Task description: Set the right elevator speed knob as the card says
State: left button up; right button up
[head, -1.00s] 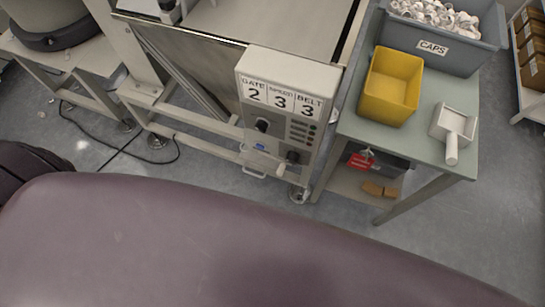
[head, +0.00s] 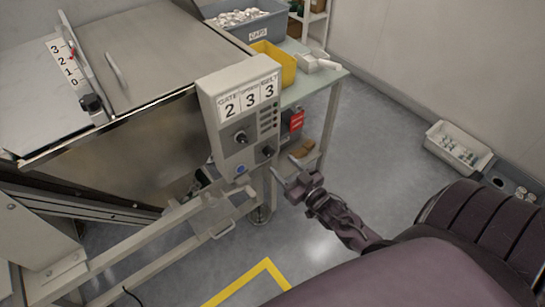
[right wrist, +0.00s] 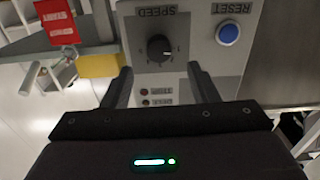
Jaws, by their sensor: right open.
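The control box (head: 207,90) carries a card (head: 248,99) with the numbers 2, 3 and 3; the first and last columns read GATE and BELT, and the middle heading is small. The dark speed knob (head: 267,152) is low on the box's right side. In the right wrist view, upside down, this knob (right wrist: 160,47) sits by the word SPEED, with a small light mark on its lower right. My right gripper (head: 284,165) is open and empty in front of the knob, its fingers (right wrist: 160,72) apart to either side and short of it. My left gripper is out of view.
A second dark knob (head: 240,137) and a blue reset button (head: 240,170) are on the same panel; the button also shows in the wrist view (right wrist: 228,34). A red tag (head: 297,120) hangs by the table behind. A yellow bin (head: 283,62) stands on that table. Open floor lies right.

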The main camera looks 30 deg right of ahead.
aim_at(271, 154)
jog(key=w, duration=0.5)
jog(key=shift+w+a+f, duration=0.1)
jog(key=shift+w+f, duration=0.1)
jog(key=shift+w+a, duration=0.1)
jog(key=shift+w, duration=0.3)
jog(key=shift+c, duration=0.4)
jog(key=c, duration=0.9)
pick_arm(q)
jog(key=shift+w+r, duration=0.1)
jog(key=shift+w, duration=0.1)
